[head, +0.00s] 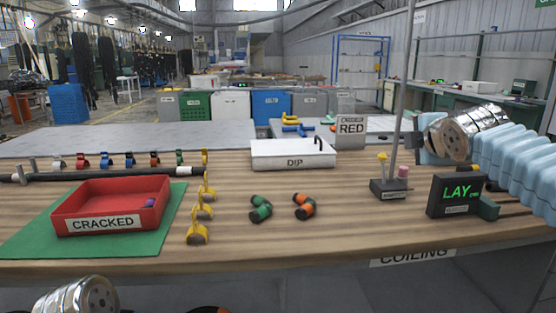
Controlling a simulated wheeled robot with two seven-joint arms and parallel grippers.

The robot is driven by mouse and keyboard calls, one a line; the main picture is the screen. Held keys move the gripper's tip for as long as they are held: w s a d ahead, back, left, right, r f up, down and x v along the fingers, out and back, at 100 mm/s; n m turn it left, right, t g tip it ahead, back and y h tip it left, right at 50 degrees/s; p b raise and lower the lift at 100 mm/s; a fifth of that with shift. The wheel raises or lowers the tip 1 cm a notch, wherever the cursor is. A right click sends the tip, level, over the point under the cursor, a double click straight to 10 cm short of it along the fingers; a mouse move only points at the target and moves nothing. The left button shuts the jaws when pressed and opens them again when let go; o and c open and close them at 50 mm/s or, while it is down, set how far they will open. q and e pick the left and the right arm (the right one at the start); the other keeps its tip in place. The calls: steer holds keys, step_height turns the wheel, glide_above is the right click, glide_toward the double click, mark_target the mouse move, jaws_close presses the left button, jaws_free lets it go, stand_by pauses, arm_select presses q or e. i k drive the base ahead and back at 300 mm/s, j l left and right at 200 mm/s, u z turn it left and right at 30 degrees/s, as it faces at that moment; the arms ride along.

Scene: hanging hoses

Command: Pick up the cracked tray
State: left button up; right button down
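The cracked tray (112,222) is a red, open, shallow box with a white CRACKED label on its front wall. It sits flat on a green mat (30,245) at the left of the wooden table. A small purple piece lies inside it, near its right wall. A metallic part of my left arm (75,297) shows at the bottom left edge, in front of the table. My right arm (515,165) comes in from the right with a light-blue ribbed sleeve and a metallic end, above the table's right side. I see no fingers of either gripper. Nothing touches the tray.
Yellow clips (197,231) stand in a row right of the tray. A dark bar (110,176) lies behind it. A white DIP box (292,154), green and orange hose pieces (304,207), a pole stand (391,189) and a LAY display (456,195) are further right.

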mark_target(98, 206)
steer(key=k+j, duration=0.1)
steer(key=k, duration=0.75)
